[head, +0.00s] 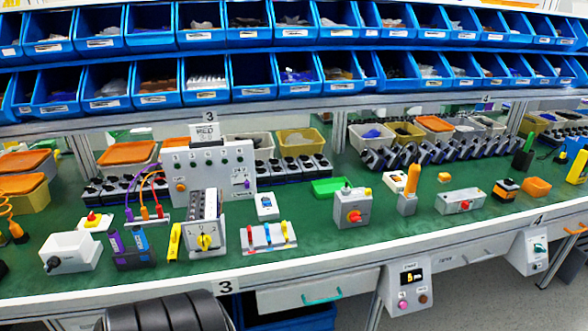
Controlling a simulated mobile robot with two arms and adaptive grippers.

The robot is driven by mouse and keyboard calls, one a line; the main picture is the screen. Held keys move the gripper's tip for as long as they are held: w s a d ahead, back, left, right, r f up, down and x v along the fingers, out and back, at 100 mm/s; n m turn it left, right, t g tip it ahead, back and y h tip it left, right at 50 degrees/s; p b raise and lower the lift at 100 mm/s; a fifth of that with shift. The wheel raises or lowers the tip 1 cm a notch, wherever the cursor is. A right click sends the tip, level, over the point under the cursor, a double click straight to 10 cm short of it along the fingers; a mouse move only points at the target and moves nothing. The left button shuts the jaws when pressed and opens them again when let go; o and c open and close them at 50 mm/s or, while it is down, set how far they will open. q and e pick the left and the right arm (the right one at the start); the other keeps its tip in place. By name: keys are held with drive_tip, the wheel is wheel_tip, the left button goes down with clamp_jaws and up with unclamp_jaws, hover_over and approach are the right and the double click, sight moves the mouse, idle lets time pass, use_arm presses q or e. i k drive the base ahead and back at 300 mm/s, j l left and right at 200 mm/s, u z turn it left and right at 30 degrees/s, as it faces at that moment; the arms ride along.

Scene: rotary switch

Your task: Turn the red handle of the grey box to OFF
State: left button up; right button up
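The grey box (339,209) stands on the green table top, right of the middle of the head view. Its red handle (354,216) is on the front face, on a small yellow plate. The handle is too small here to read its position or any ON or OFF marking. Small fittings stick up from the top of the box. Nothing covers the front of the box. Neither of my grippers is in view, so nothing of mine shows near the handle.
A green tray (329,187) lies behind the box. Left of it stands a grey stand with coloured levers (268,236). Right of it is a grey holder with an orange piece (408,194). Table in front of the box is clear. A control panel (407,288) hangs below the front edge.

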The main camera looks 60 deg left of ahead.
sight(355, 218)
drive_tip(key=u, duration=1.45)
drive_tip(key=i+l, duration=0.15)
drive_tip(key=l, duration=0.2)
drive_tip(key=i+l+u, duration=0.1)
drive_tip(key=l, duration=0.25)
drive_tip(key=i+l+u, duration=0.1)
drive_tip(key=l, duration=0.3)
drive_tip(key=i, duration=0.1)
